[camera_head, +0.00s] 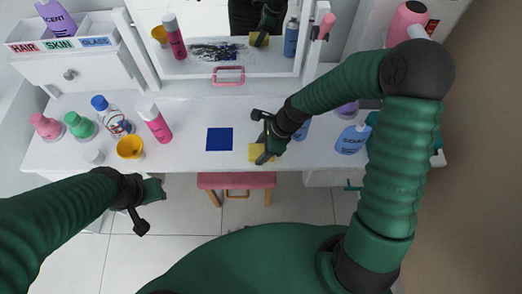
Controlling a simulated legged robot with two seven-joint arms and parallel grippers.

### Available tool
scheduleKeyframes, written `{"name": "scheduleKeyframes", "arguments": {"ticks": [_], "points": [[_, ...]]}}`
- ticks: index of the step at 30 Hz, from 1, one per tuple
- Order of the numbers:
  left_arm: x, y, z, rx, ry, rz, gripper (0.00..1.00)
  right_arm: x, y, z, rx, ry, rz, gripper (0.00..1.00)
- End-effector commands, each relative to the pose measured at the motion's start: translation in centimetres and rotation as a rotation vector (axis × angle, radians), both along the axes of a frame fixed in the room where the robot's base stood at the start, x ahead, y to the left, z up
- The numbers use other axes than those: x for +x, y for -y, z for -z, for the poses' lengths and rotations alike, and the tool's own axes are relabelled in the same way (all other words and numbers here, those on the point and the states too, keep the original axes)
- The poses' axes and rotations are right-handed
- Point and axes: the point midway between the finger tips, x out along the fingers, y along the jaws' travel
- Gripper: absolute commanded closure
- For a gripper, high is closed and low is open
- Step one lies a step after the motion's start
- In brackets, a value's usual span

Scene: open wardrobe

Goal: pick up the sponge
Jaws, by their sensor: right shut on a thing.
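The yellow sponge (254,152) is at the front edge of the white table, right of a flat dark blue square (219,139). My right gripper (265,153) is shut on the sponge and covers its right part. I cannot tell whether the sponge still touches the tabletop. My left gripper (150,192) hangs in front of the table's front edge, away from the sponge. Its fingers are too small and dark to tell open from shut.
Left on the table (185,113) stand several bottles and a yellow cup (130,147). A blue bottle (352,139) stands right. Behind, a mirror (208,68) bears a dark smear (214,51). A labelled organizer (70,47) is back left. A pink stool (237,181) is below.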

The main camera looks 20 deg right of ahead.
Motion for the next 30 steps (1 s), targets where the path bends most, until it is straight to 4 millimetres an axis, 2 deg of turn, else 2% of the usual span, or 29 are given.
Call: {"name": "scheduleKeyframes", "arguments": {"ticks": [5,15,17,23,27,30], "points": [[0.0,0.0,-0.7,0.000,0.000,0.000,0.64,0.0,0.0,-0.7,0.000,0.000,0.000,0.89],[0.0,0.0,-5.3,0.000,0.000,0.000,0.64,0.0,0.0,-4.6,-0.001,-0.001,0.000,0.89],[0.0,0.0,-5.1,0.000,0.001,0.000,0.64,-1.6,-0.4,-4.1,0.000,-0.005,-0.001,0.89],[0.0,0.0,-6.4,0.000,0.000,0.000,0.64,-6.3,-1.7,-4.5,0.000,-0.005,0.000,0.89],[0.0,0.0,-7.2,0.000,0.000,0.000,0.64,-10.3,-2.9,-4.8,0.001,-0.006,0.000,0.89],[0.0,0.0,-10.7,0.000,-0.001,0.000,0.64,-12.9,-3.7,-6.1,0.006,-0.014,0.000,0.89]]}}
